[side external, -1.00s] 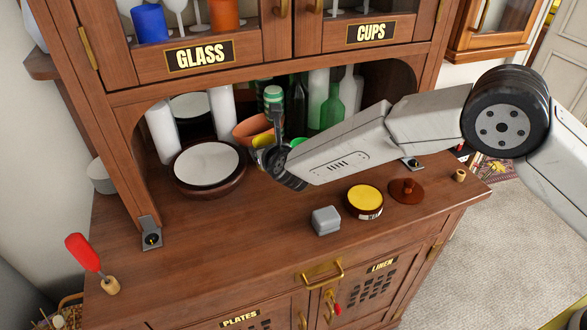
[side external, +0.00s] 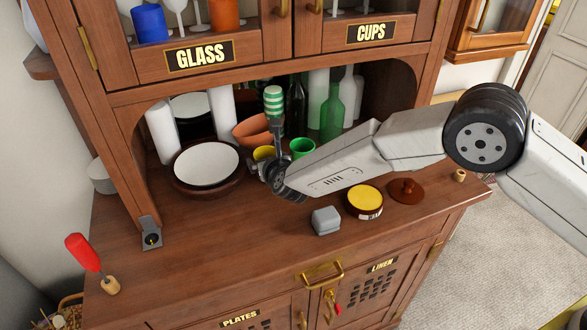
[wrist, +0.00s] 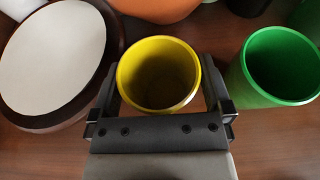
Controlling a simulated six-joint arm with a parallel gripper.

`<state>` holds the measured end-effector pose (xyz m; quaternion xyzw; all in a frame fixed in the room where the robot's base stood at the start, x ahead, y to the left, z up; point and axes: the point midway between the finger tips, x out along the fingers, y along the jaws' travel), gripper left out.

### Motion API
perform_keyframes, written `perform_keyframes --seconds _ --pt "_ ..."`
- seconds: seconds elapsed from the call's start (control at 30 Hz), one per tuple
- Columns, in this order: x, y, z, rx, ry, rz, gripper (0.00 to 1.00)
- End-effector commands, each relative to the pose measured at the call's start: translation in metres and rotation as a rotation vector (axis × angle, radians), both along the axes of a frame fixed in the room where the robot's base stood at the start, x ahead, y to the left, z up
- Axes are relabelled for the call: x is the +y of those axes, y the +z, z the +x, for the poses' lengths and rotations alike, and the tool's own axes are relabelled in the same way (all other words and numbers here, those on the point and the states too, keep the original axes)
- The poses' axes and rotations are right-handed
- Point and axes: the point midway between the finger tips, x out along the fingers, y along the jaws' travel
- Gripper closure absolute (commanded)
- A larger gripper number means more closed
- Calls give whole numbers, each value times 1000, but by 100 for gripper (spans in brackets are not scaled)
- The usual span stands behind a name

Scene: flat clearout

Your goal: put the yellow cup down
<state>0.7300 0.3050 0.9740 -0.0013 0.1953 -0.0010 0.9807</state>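The yellow cup (wrist: 158,75) stands upright between the two fingers of my gripper (wrist: 160,85) in the wrist view. The fingers lie close against its opposite sides, and its open mouth looks empty. In the side external view the yellow cup (side external: 264,153) is partly hidden behind my gripper (side external: 274,165), low over the wooden counter (side external: 235,240). Whether its base touches the counter is hidden.
A green cup (wrist: 280,65) stands just right of my gripper. A white-topped round dish (wrist: 55,55) is close on the left, and an orange bowl (side external: 255,128) is behind. Bottles stand further back. The counter front holds a grey box (side external: 326,220) and yellow-topped tin (side external: 364,200).

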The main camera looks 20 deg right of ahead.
Motion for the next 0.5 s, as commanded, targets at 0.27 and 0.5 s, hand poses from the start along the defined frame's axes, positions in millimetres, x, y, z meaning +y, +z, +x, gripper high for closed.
perform_keyframes --seconds 0.27,0.5 --pt "0 4 0 0 0 0 0" --pt "1 8 -12 1 1 -2 0"
